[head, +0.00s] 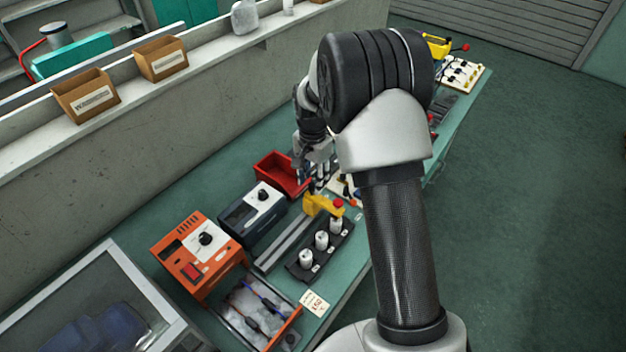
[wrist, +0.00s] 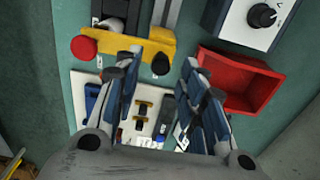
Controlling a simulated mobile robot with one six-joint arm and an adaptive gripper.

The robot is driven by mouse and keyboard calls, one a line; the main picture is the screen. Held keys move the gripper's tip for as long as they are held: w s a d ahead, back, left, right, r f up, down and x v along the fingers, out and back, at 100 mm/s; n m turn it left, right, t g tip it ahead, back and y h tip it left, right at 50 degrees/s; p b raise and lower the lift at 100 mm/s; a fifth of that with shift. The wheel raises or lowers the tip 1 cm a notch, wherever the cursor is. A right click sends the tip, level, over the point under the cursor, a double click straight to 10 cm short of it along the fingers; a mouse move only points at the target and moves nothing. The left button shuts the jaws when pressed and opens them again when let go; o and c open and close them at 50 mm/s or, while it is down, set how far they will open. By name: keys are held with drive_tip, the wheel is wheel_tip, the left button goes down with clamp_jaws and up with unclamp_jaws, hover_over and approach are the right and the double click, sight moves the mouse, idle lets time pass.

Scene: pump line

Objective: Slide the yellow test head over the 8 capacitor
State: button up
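The yellow test head (head: 318,206) sits on a pair of grey rails (head: 284,243), at their far end, with a red knob on its right. It also shows in the wrist view (wrist: 121,46), red knob at left and black knob at right. White capacitors (head: 321,240) stand upright in a black holder (head: 318,262) alongside the rails, on the near side of the head. I cannot read which one is 8. My gripper (head: 318,184) is just beyond the test head, apart from it as far as I can tell. Its fingers (wrist: 160,66) are spread and nothing is between them.
A red bin (head: 281,172) and a dark box with a dial (head: 252,214) stand left of the rails. An orange instrument (head: 197,255) and an open tray with leads (head: 253,311) are nearer. A white board with parts (wrist: 145,103) lies below my fingers.

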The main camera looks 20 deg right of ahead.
wheel_tip(320, 180, up, 11)
idle(0.3)
idle(0.4)
drive_tip(key=s+a+r+n+t, duration=0.25)
drive_tip(key=s+r+n, duration=0.25)
drive_tip(key=s+r, duration=0.8)
drive_tip(key=s+a+f+n+t, duration=0.1)
drive_tip(key=s+n, duration=0.5)
drive_tip(key=s, duration=1.2)
drive_tip(key=shift+s+a+f+t, duration=0.35)
drive_tip(key=shift+a+t, duration=0.2)
drive_tip(key=shift+a, duration=0.15)
drive_tip(key=shift+w, duration=0.1)
drive_tip(key=shift+c, duration=0.2)
